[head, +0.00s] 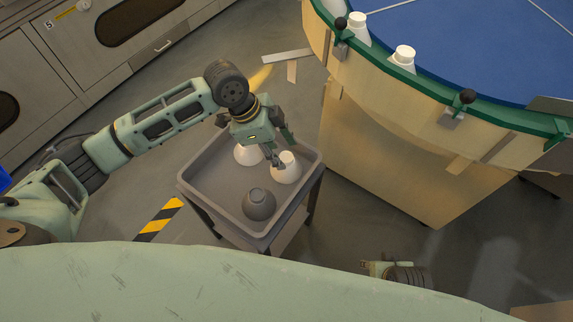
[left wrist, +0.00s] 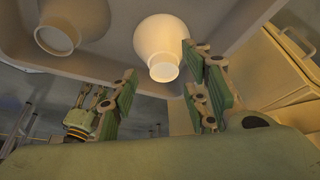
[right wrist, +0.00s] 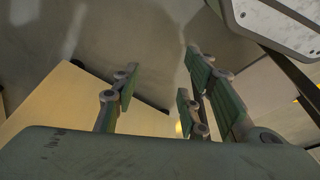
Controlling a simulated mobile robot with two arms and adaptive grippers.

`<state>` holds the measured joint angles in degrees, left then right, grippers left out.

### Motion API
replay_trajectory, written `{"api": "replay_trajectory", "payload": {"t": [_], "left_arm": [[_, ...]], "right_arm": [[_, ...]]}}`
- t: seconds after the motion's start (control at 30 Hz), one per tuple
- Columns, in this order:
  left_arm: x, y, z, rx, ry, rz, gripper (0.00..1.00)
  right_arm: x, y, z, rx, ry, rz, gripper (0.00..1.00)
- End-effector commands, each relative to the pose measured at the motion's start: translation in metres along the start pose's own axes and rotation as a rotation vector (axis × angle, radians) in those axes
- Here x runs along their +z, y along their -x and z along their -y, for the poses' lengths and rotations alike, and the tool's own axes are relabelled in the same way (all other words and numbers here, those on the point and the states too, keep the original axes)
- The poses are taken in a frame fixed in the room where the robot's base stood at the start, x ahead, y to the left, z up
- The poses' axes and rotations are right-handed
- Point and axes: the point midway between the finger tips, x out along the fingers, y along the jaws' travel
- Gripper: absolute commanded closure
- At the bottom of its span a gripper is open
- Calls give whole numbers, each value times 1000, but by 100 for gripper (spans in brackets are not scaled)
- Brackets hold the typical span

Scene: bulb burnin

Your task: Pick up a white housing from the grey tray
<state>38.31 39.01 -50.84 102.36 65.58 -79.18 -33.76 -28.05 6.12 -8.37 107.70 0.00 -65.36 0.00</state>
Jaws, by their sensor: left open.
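The grey tray (head: 218,194) sits on a stand in the middle of the head view. It holds one white housing (head: 286,168) at its right side, a second white housing (head: 247,155) at its far side, and a dark grey housing (head: 258,204) near its front corner. My left gripper (head: 280,151) is open and empty, over the far right part of the tray, close to the right white housing. In the left wrist view a white housing (left wrist: 160,42) lies just beyond the spread fingers (left wrist: 160,95), nearer the right one. My right gripper (right wrist: 163,88) is open and empty, away from the tray.
A round table with a blue top (head: 470,45) and green rim (head: 430,95) stands at the right. White housings (head: 404,57) stand along its edge beside black-knobbed clamps (head: 466,98). Grey cabinets (head: 90,50) line the back left. Floor shows between tray and table.

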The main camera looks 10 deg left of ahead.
Motion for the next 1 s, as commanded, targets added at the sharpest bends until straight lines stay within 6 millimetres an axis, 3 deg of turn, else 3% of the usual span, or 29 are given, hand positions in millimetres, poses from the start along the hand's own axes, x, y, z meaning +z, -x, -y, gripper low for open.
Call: {"api": "replay_trajectory", "payload": {"t": [0.2, 0.47, 1.0], "left_arm": [[1, -25, -1, 1, -1, 0, 57], [1, -27, 0, -1, -1, 0, 57], [2, -27, -1, 0, 0, 2, 100]], "right_arm": [[-9, 20, -1, 2, -2, -13, 60], [-9, 23, -2, 2, -2, -12, 60], [-9, 23, -1, 2, -2, -12, 60]]}}
